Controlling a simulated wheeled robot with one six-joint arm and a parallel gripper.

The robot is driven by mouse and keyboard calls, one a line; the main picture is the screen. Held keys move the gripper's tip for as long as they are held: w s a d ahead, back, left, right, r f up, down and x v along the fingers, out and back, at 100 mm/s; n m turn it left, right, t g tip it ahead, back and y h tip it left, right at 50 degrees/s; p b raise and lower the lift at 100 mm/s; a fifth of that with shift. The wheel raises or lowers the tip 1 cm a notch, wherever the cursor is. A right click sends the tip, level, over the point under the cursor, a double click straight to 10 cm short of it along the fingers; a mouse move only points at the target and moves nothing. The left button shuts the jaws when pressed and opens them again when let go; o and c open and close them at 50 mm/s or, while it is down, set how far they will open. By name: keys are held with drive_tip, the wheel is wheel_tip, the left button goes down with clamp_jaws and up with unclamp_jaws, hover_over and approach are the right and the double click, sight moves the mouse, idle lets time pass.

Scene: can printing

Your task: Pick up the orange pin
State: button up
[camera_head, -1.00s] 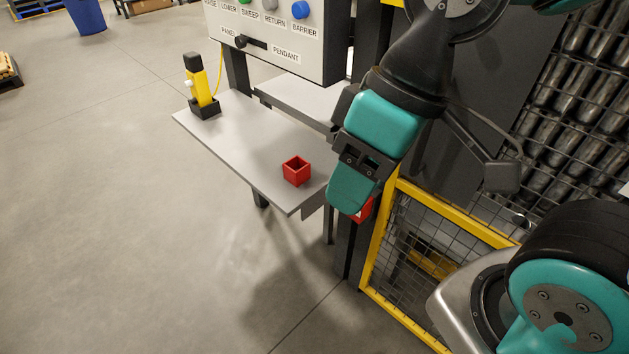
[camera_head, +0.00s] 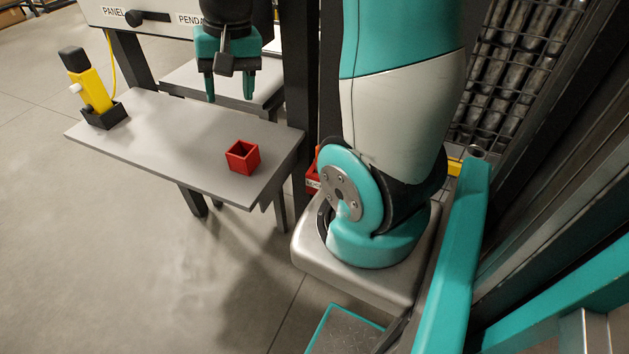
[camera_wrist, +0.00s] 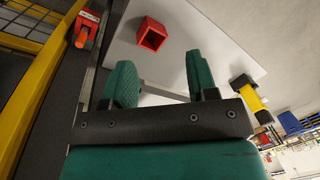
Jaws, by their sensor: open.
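I cannot make out a clear orange pin. A red-orange piece with a white label (camera_wrist: 84,27) shows at the upper left of the wrist view, beside the yellow frame. Part of it shows in the head view (camera_head: 312,178), largely hidden behind my arm, and I cannot tell whether it is the pin. My gripper (camera_head: 229,84) is open and empty, pointing down at the back of the grey shelf. Its two teal fingers stand apart in the wrist view (camera_wrist: 160,80). A red open-topped square holder (camera_head: 242,157) sits on the shelf, apart from the fingers.
The grey shelf (camera_head: 180,145) also holds a yellow pendant (camera_head: 95,90) in a black holder at its left. A control panel (camera_head: 160,15) is above. A dark post (camera_head: 301,80) stands right of my gripper. The shelf's middle is clear.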

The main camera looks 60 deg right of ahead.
drive_tip(key=s+d+f+m+b, duration=0.1)
drive_tip(key=s+d+f+m, duration=0.25)
drive_tip(key=d, duration=0.25)
drive_tip(key=s+d+f+m+g+h+b, duration=0.1)
drive_tip(key=s+d+f+m+b, duration=0.1)
drive_tip(key=d+f+m, duration=0.35)
drive_tip(key=s+d+f+m+b, duration=0.1)
drive_tip(key=s+d+f+m, duration=0.1)
drive_tip(key=d, duration=0.6)
drive_tip(key=f, duration=1)
drive_tip(key=shift+s+f+b, duration=0.2)
drive_tip(key=shift+f+b, duration=0.15)
drive_tip(key=shift+b, duration=0.05)
drive_tip(key=shift+w+a+f, duration=0.1)
drive_tip(key=shift+a+f, duration=0.1)
drive_tip(key=shift+f, duration=1.35)
drive_tip(key=shift+w+a+f, duration=0.1)
drive_tip(key=shift+a+f, duration=0.1)
drive_tip(key=shift+f, duration=1.3)
drive_tip(key=shift+c, duration=0.5)
clamp_jaws()
